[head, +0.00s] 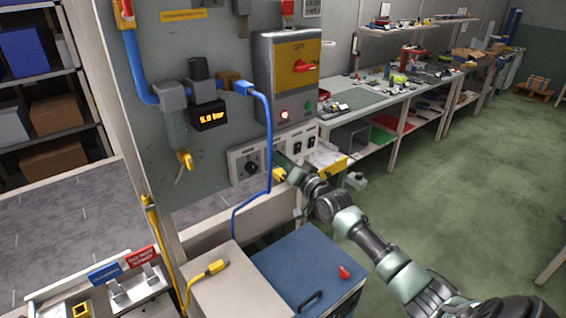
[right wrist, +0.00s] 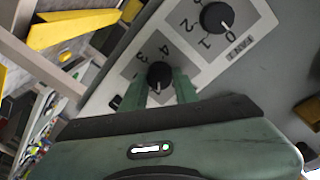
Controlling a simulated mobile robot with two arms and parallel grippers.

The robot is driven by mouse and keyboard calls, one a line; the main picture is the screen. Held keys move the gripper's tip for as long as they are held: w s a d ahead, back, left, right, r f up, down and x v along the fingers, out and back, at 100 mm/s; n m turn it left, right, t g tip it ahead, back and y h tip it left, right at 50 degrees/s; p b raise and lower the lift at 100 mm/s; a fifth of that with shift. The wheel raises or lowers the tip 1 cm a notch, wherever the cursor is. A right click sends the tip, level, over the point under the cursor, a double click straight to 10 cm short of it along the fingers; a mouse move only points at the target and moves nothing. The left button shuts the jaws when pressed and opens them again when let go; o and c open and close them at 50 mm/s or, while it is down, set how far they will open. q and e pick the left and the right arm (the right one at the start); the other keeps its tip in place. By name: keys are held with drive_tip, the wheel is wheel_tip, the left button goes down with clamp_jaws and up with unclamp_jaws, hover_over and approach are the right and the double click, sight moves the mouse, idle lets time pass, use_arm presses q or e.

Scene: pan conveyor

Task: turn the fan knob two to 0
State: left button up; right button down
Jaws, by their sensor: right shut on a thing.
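A pale control panel (head: 240,166) is on the grey wall, with two black knobs. In the right wrist view, my right gripper (right wrist: 161,85) has its green fingers on both sides of the lower black knob (right wrist: 159,72) and is shut on it. This knob's white mark points down in the picture; digits 3 and 4 show above and left of it, the others hidden. The other black knob (right wrist: 216,17) is farther up and right, with 0, 1 and 2 beside it; it also shows in the head view (head: 252,169). My left gripper is out of view.
A blue cable (head: 270,130) hangs in front of the panel. A switch box (head: 288,75) with a red handle is above it. A blue-topped cabinet (head: 285,268) stands below.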

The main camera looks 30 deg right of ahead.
drive_tip(key=shift+f+n+t+y+b, duration=0.15)
drive_tip(key=shift+n+b, duration=0.6)
drive_tip(key=shift+n, duration=1.85)
drive_tip(key=shift+f+n+t+y+b, duration=0.15)
drive_tip(key=shift+n+b, duration=0.55)
drive_tip(key=shift+n, duration=1.9)
drive_tip(key=shift+r, duration=0.1)
drive_tip(key=c, duration=1.1)
unclamp_jaws()
drive_tip(key=shift+s, duration=0.15)
